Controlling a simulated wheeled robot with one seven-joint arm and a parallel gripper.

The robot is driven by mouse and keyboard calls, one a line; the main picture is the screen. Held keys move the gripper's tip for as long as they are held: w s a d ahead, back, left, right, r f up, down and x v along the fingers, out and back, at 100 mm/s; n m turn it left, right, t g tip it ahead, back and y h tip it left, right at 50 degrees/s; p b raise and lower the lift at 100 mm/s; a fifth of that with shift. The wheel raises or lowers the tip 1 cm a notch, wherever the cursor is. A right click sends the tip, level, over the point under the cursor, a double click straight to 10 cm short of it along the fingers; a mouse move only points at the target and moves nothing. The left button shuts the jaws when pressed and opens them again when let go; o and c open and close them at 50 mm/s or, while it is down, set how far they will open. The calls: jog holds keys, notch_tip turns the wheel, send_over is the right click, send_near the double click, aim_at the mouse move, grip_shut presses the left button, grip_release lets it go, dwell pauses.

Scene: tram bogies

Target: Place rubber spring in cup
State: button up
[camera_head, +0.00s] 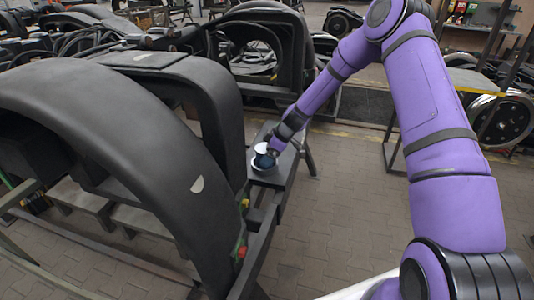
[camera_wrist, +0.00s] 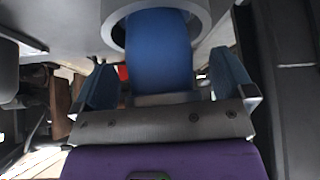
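A blue cylinder, which looks like the rubber spring (camera_wrist: 158,60), stands between the fingers of my gripper (camera_wrist: 165,78) in the wrist view. Gaps show between it and both blue finger pads, so my gripper is open around it. A pale grey ring, probably the cup (camera_wrist: 113,22), surrounds the cylinder's far end. In the head view, the small dark blue spring (camera_head: 264,161) with a white part above it sits at a pale rim (camera_head: 256,168) on a narrow dark stand. My gripper (camera_head: 273,148) is right beside it. How deep it sits is unclear.
The dark stand (camera_head: 282,178) adjoins a large black bogie frame (camera_head: 150,130) whose curved arch rises close on the left. Another black arched frame (camera_head: 290,50) stands behind. Open paved floor (camera_head: 340,220) lies to the right.

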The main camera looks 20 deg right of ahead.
jog(key=v, duration=1.2)
jog(key=s+a+r+m+h, duration=0.2)
jog(key=s+r+m+h, duration=0.35)
jog(key=s+r, duration=1.55)
jog(key=s+d+r+m+t, duration=0.1)
jog(key=s+r+m, duration=0.3)
jog(key=s, duration=0.6)
jog(key=s+d+r+m+t, duration=0.1)
jog(key=s+r+m, duration=0.3)
jog(key=s, duration=0.7)
jog(key=shift+s+r+t+h, duration=0.15)
jog(key=shift+r+t+h, duration=0.05)
jog(key=shift+t+h, duration=0.2)
